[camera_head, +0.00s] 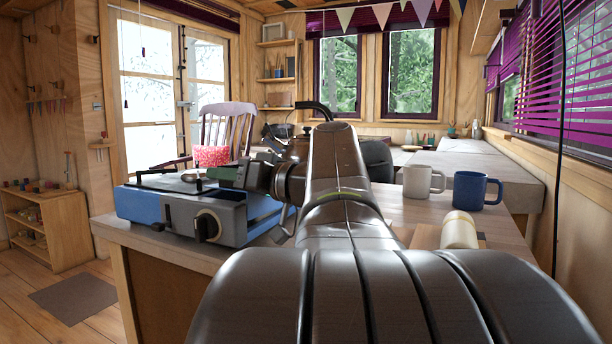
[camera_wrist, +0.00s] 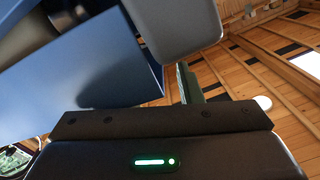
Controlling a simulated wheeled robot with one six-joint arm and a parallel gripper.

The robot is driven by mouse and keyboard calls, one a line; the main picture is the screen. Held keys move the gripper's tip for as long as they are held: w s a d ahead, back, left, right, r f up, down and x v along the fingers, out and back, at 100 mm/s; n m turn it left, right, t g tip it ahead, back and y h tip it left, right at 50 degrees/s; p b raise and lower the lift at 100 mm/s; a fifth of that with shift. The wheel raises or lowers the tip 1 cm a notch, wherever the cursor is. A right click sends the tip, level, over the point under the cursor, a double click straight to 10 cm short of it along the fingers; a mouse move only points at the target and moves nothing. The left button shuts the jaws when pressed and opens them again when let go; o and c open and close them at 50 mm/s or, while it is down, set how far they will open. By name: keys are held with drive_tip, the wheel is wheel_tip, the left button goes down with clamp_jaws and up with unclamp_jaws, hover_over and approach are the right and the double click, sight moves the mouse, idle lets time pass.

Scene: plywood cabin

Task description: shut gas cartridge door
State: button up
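A blue and grey gas stove (camera_head: 208,215) stands on the left part of the table in the head view, with a black knob on its front. My gripper (camera_head: 228,174) is at the stove's top right. My arm hides much of that end, so I cannot make out the cartridge door there. In the wrist view a blue panel (camera_wrist: 85,85) and a grey rounded part (camera_wrist: 172,22) are very close. A dark hollow shows at upper left; I cannot tell which part is the door. One thin finger of mine shows beside the blue panel; the finger gap is not clear.
A white mug (camera_head: 419,181) and a blue mug (camera_head: 474,190) stand right of my arm. A pale cylinder (camera_head: 459,231) is nearer on a board. A chair (camera_head: 222,135) with a red cushion stands behind the stove. Open floor lies left of the table.

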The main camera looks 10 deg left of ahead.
drive_tip(key=shift+d, duration=0.1)
drive_tip(key=p+v, duration=0.2)
drive_tip(key=v, duration=1.1)
drive_tip(key=shift+d+p, duration=0.3)
drive_tip(key=shift+s, duration=0.15)
